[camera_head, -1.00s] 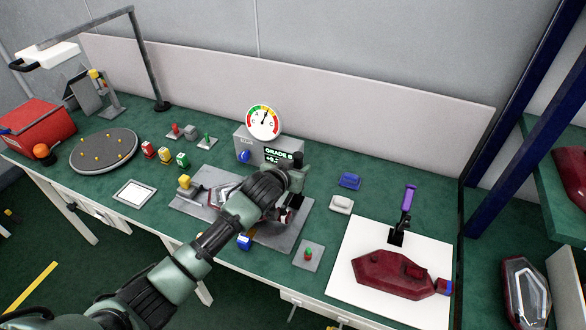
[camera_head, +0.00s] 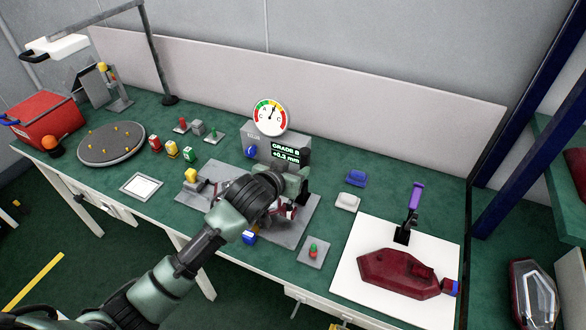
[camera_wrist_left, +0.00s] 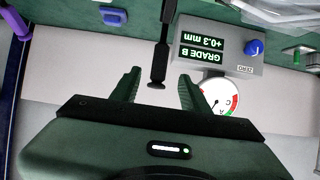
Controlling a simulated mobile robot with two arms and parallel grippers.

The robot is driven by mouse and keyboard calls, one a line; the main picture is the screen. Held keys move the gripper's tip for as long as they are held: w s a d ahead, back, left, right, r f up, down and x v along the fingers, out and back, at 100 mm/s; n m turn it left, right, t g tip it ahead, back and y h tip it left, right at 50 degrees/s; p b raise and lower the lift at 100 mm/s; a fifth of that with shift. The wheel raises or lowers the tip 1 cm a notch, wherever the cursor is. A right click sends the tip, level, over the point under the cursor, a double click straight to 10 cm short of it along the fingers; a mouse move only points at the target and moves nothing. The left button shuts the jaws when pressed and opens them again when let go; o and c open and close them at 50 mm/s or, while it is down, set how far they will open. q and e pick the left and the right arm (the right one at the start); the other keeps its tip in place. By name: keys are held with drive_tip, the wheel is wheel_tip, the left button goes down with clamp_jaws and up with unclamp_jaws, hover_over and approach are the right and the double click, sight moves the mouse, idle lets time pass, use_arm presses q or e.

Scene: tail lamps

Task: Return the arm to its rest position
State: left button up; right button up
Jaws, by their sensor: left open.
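My left arm comes in from the lower left. Its gripper (camera_head: 296,184) is over the grey fixture plate (camera_head: 297,223), in front of the gauge box, largely hidden by my own wrist. In the left wrist view the gripper (camera_wrist_left: 160,80) has its two green fingers apart. A dark post with a flat foot (camera_wrist_left: 158,60) appears between them; I cannot tell whether they touch it. A red and clear tail lamp (camera_head: 287,211) lies on the plate, partly covered by my arm. My right gripper is not in view.
The gauge box (camera_head: 262,146) has a dial (camera_head: 270,117) and reads GRADE B, +0.3 mm. A dark red lamp (camera_head: 398,273) lies on a white mat (camera_head: 350,284) beside a purple-handled clamp (camera_head: 415,196). A round tray (camera_head: 111,144) and red box (camera_head: 43,122) stand left.

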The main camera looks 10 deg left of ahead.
use_arm(q)
drive_tip(key=s+a+f+g+y, duration=0.1)
drive_tip(key=s+a+f+g, duration=0.15)
drive_tip(key=s, duration=0.95)
drive_tip(key=s+a+f+g, duration=0.2)
drive_tip(key=s+f+g, duration=0.15)
drive_tip(key=s, duration=0.85)
drive_tip(key=s+a+f+g+y, duration=0.1)
drive_tip(key=s+a+f+g, duration=0.25)
drive_tip(key=s, duration=0.95)
drive_tip(key=s+f+x, duration=0.1)
drive_tip(key=s+x, duration=0.2)
drive_tip(key=x, duration=1)
drive_tip(key=s+x, duration=0.3)
drive_tip(key=x, duration=1)
drive_tip(key=s+a+f+g, duration=0.1)
drive_tip(key=s+a+f, duration=0.1)
drive_tip(key=s+f, duration=1.5)
drive_tip(key=shift+a, duration=0.35)
drive_tip(key=shift+g, duration=0.25)
